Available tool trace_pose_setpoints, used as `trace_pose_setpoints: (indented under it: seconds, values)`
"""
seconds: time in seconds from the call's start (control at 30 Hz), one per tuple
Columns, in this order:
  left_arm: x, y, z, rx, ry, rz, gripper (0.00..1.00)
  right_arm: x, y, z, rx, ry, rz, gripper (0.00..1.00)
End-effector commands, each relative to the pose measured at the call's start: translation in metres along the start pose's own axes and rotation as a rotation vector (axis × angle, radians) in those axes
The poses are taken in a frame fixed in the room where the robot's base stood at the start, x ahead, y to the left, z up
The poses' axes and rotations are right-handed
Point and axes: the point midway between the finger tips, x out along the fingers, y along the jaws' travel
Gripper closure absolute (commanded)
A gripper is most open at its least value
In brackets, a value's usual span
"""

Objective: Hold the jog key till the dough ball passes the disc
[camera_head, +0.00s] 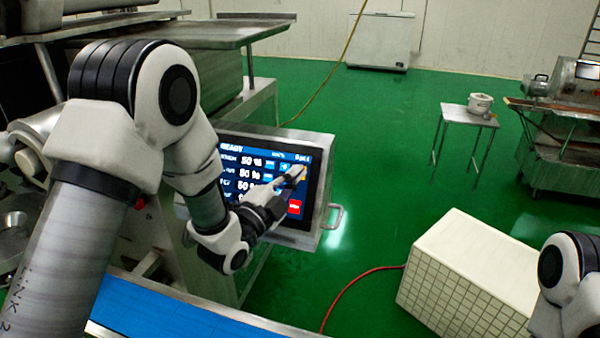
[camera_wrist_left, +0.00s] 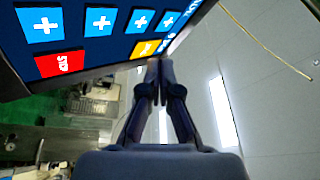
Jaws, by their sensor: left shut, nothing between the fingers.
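The control panel's lit touchscreen (camera_head: 236,186) reads READY, with rows of values, blue keys and a red key (camera_head: 294,207). My left gripper (camera_head: 296,174) is shut and empty, its fingertips in front of the screen's right part. In the left wrist view the shut fingertips (camera_wrist_left: 160,64) lie just below and right of a yellow key (camera_wrist_left: 146,49), with blue plus keys (camera_wrist_left: 98,21) and a red key (camera_wrist_left: 61,64) to the left. I cannot tell whether the tips touch the screen. The key's label is unreadable. Dough ball and disc are not seen. My right gripper is out of view.
A blue belt (camera_head: 170,312) runs along the bottom left. A metal handle (camera_head: 334,216) juts from the panel's right side. A cream tiled block (camera_head: 470,275) stands at the lower right, with a red hose (camera_head: 350,285) beside it.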

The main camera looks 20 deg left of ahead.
Motion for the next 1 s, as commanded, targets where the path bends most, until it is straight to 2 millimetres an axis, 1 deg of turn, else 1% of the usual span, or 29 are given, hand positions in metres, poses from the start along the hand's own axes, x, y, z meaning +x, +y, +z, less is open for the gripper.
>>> trace_pose_setpoints:
  seconds: [0.2,0.53,1.0]
  values:
    - [0.005,0.005,0.004,0.001,0.000,0.000,1.00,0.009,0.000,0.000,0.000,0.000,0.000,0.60]
    - [0.005,0.004,0.004,0.000,0.000,0.000,1.00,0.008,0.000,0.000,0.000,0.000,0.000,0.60]
    - [0.009,0.007,0.007,0.000,0.001,-0.001,1.00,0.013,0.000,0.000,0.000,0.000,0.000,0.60]
